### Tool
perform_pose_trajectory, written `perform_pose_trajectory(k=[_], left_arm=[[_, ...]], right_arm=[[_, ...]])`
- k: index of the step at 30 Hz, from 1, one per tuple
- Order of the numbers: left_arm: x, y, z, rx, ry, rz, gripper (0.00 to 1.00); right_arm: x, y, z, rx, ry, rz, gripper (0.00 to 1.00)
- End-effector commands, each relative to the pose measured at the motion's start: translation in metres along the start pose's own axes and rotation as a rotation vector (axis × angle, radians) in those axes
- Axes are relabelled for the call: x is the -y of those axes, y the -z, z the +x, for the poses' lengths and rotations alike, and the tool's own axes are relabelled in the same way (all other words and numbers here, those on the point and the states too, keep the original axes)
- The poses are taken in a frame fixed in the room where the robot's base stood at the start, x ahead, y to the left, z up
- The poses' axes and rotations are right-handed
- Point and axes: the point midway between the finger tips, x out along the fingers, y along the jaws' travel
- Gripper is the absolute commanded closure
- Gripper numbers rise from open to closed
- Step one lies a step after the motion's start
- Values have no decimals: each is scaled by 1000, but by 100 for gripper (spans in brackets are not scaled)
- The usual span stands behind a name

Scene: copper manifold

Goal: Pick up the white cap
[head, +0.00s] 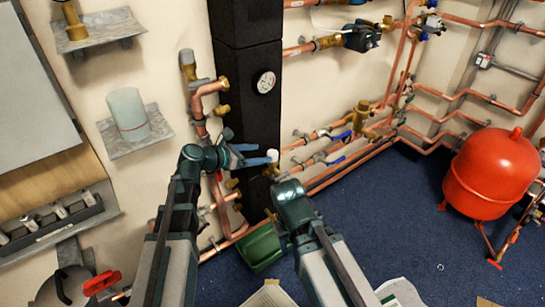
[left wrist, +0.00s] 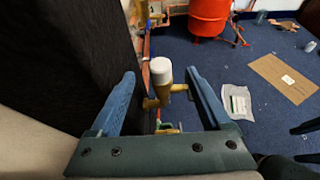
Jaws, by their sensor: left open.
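The white cap (head: 272,156) is a small rounded cylinder in front of the black column. In the left wrist view the white cap (left wrist: 161,70) sits upright on a brass valve (left wrist: 157,97). My left gripper (head: 262,154) is open, its blue fingers pointing right toward the cap. In the left wrist view the cap appears between the two spread fingers with a gap on each side; I see no contact. My right arm ends just below and right of the cap in the head view. Its fingers are not clear there; dark parts show at the left wrist view's right edge.
A black column (head: 245,90) with a gauge stands beside the cap. Copper pipes and valves (head: 362,112) line the wall. A green box (head: 262,247) is below, and a red tank (head: 492,172) stands right. The blue floor (head: 395,215) is mostly open.

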Motion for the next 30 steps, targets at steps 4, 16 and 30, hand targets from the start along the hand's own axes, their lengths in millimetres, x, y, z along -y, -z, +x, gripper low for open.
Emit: perform_pose_trajectory(k=[4, 16, 30], left_arm=[[-1, 4, 8, 0, 0, 1, 19], [-1, 8, 53, -1, 0, 1, 19], [-1, 7, 51, 0, 0, 1, 73]], right_arm=[[0, 0, 6, 0, 0, 0, 50], [2, 2, 27, 0, -4, -1, 50], [2, 2, 26, 0, -4, -1, 50]])
